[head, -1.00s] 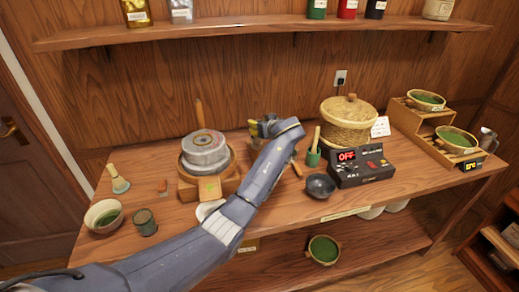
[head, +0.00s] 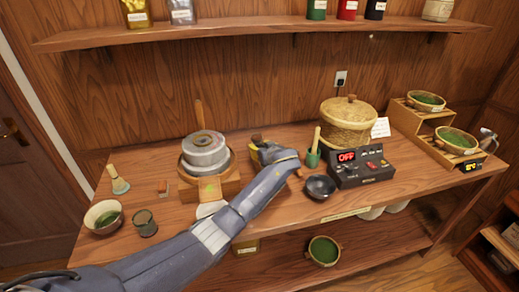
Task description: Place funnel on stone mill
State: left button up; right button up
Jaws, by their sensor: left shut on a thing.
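The grey stone mill (head: 205,157) stands upright on a wooden base (head: 218,188) at the left middle of the table, with a wooden handle (head: 199,113) rising behind it. My left gripper (head: 259,147) is to the right of the mill, apart from it. It is shut on a small brown thing (head: 257,138), mostly hidden by the gripper and arm. I cannot tell from its shape whether this is the funnel, and no other funnel is clearly in view. My right gripper is not in view.
A whisk (head: 118,180), a tea bowl (head: 103,217) and a dark tin (head: 144,222) stand left of the mill. A black bowl (head: 320,187), a control box (head: 363,167) and a lidded basket (head: 347,122) stand to the right. A shelf (head: 260,29) runs above.

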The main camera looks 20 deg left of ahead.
pick_arm(q)
jog(key=shift+f, duration=0.25)
jog(key=o, duration=1.2)
jog(key=shift+c, duration=0.2)
jog(key=v, duration=0.6)
jog(key=shift+s+d, duration=0.2)
jog(key=shift+d, duration=0.05)
jog(key=o, duration=0.3)
jog(key=shift+s+d+r, duration=0.2)
jog(key=shift+s, duration=0.15)
